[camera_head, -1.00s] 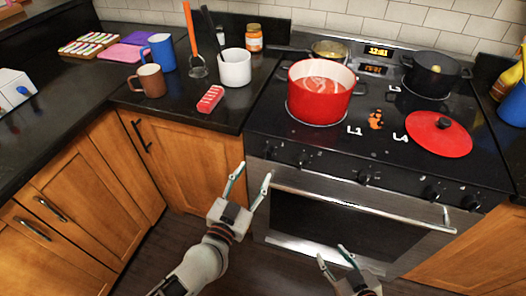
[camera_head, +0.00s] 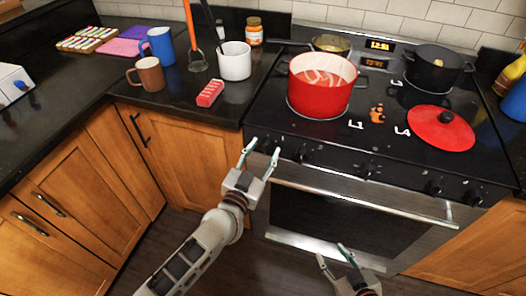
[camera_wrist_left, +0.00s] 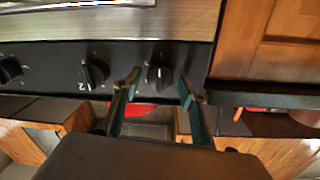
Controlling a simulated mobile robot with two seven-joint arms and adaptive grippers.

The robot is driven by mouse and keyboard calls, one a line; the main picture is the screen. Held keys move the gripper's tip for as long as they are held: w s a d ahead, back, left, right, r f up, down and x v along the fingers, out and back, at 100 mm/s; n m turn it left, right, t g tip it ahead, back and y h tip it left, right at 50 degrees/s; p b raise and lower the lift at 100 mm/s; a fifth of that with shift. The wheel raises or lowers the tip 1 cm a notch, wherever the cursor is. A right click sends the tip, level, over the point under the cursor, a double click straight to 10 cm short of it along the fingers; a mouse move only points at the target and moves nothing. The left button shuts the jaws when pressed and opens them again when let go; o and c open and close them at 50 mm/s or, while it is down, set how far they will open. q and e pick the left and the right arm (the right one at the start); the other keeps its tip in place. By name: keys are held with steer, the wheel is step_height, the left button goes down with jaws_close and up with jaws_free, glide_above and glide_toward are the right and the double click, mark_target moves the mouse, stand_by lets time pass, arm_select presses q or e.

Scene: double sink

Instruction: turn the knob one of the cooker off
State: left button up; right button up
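The cooker (camera_head: 355,205) has a row of black knobs along its front panel. Knob one, the leftmost, is small and partly hidden by my left gripper in the head view. In the left wrist view, which is upside down, knob one (camera_wrist_left: 159,73) shows between my fingertips, with knob two (camera_wrist_left: 94,72) beside it. My left gripper (camera_head: 262,150) is open, one finger on each side of knob one; I cannot tell whether either finger touches it. My right gripper (camera_head: 331,253) is open and empty, low in front of the oven door.
A red pot (camera_head: 318,98) stands on the front left burner. A red lid (camera_head: 440,128) lies on the front right one. The oven handle (camera_head: 360,198) runs below the knobs.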

arm_select(q)
steer(key=c, duration=0.8)
steer(key=shift+o, duration=0.2)
